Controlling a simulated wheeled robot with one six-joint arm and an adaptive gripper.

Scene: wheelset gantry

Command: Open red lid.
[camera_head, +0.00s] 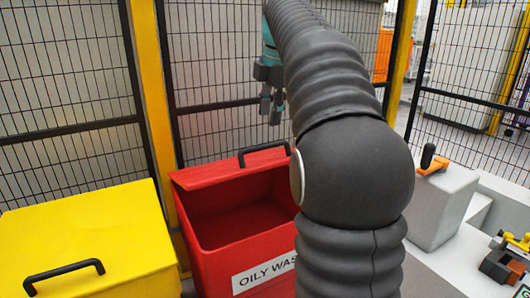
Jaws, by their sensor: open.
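The red bin (245,262), marked "OILY WAS…" on its front, stands left of my arm with its inside showing. Its red lid (215,186) is swung up at the back, off the opening. The black handle (263,150) is at the lid's top edge. My gripper (271,112) points down above the handle, apart from it in the picture. It is open and looks empty. My grey arm hides the bin's right side and part of the label.
A yellow bin (95,240) with a closed lid and black handle (62,274) stands at the left. Black mesh fence (65,80) with yellow posts (150,100) stands behind. A grey block (440,205) with an orange-and-black lever (430,160) is at the right.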

